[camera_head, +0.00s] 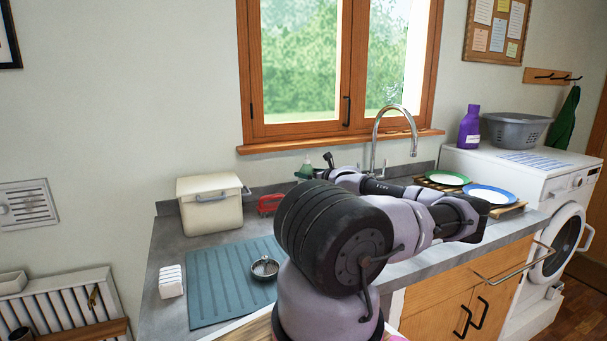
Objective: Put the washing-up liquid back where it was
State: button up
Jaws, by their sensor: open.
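A small green bottle (305,168), which looks like the washing-up liquid, stands at the back of the counter below the window. Only its upper part shows clearly; my arm hides some of the area around it. My gripper (322,168) is at the far end of my folded arm, just right of the green bottle. It is open, but its fingertips are small and partly hidden, so I cannot tell whether they touch the bottle.
A cream bin (209,205), red object (269,205), teal mat (225,285), metal strainer (265,268) and white block (171,282) are on the left counter. The tap (375,140) rises behind my arm. Plates (490,195), a purple bottle (469,127) and grey basin (517,130) are right.

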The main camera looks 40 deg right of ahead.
jog(key=s+r, duration=0.1)
jog(key=s, duration=0.7)
dwell(0.4)
